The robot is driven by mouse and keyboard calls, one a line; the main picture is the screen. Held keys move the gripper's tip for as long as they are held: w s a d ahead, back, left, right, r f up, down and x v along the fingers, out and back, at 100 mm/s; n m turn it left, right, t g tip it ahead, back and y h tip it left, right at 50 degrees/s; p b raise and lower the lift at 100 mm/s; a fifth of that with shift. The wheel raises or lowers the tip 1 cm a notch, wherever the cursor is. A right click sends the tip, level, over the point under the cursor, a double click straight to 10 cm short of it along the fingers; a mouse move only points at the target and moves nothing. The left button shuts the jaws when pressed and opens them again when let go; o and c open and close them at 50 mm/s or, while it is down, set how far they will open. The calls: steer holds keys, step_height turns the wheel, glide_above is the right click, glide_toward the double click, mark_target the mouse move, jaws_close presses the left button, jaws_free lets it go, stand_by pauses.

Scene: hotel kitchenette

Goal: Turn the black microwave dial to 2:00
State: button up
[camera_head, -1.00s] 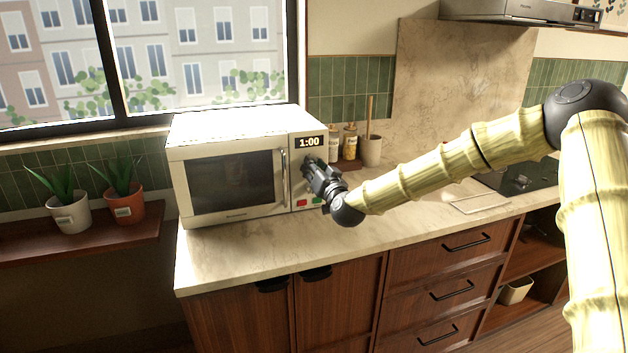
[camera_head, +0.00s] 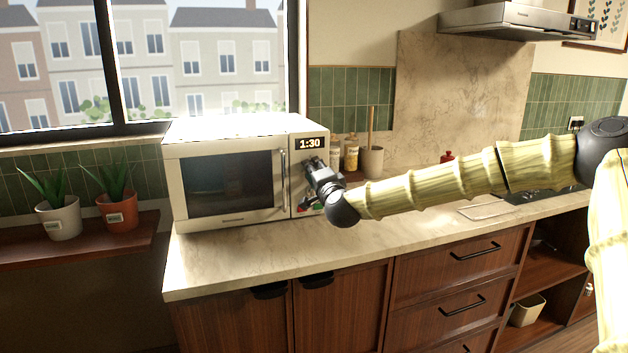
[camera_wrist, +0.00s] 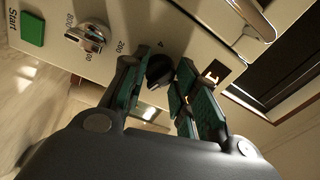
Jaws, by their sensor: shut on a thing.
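The cream microwave (camera_head: 232,130) stands on the counter under the window, its door closed. My gripper (camera_wrist: 158,80) is shut on the dial. In the head view my gripper (camera_head: 309,166) reaches the control panel from the right and hides the dial.
A silver knob (camera_wrist: 88,38) and a green Start button (camera_wrist: 33,28) share the panel. The door handle (camera_head: 284,180) is just left of my gripper. Bottles (camera_head: 351,152) and a utensil cup (camera_head: 372,160) stand right of the microwave. The counter front (camera_head: 250,260) is clear.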

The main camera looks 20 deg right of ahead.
steer(key=shift+d+m+b, duration=0.2)
steer(key=shift+m+b, duration=0.5)
steer(key=shift+m, duration=0.4)
steer(key=shift+r, duration=0.1)
steer(key=o, duration=1)
steer(key=shift+d, duration=0.15)
steer(key=shift+o, duration=0.2)
steer(key=shift+a, duration=0.3)
steer(key=s+f, duration=0.1)
steer(key=s, duration=1.1)
